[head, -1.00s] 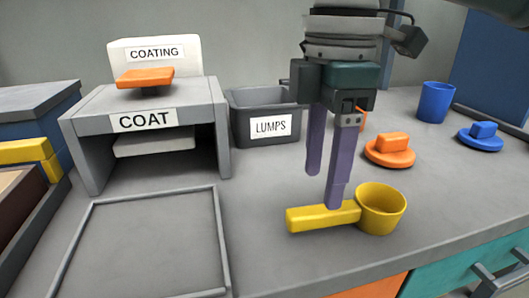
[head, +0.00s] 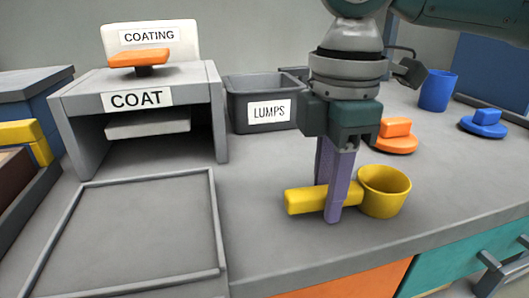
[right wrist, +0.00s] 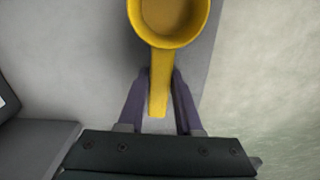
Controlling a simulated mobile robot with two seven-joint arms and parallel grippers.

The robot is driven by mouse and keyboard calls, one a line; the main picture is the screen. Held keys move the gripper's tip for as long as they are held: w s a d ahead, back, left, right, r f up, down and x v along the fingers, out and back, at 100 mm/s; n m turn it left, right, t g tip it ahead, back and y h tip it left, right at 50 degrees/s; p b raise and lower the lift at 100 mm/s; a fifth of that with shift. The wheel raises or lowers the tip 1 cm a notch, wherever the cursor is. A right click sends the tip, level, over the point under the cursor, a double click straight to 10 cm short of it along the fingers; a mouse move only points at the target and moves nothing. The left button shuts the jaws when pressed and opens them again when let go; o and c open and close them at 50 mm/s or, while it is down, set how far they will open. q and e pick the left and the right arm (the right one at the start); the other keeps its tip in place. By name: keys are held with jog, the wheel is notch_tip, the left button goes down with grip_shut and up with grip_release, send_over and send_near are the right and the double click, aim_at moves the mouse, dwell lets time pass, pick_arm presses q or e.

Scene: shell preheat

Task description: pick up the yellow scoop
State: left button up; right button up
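The yellow scoop (head: 384,193) rests on the grey counter, its cup to the right and its handle pointing left. My right gripper (head: 335,205) comes down from above with its two purple fingers on either side of the handle, close to the cup. In the right wrist view the handle (right wrist: 159,85) lies between the fingers (right wrist: 160,85), which look closed against it. The scoop appears to be still on the counter. My left gripper is out of view.
A grey LUMPS bin (head: 238,115) stands behind, left of my gripper. The COAT stand (head: 70,105) and a shallow grey tray (head: 217,235) are at left. An orange lidded piece (head: 397,143), a blue cup (head: 437,90) and a blue piece (head: 484,125) stand at right.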

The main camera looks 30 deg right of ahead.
grip_shut()
dwell(0.3)
notch_tip(320, 180, up, 20)
jog(key=p, duration=0.7)
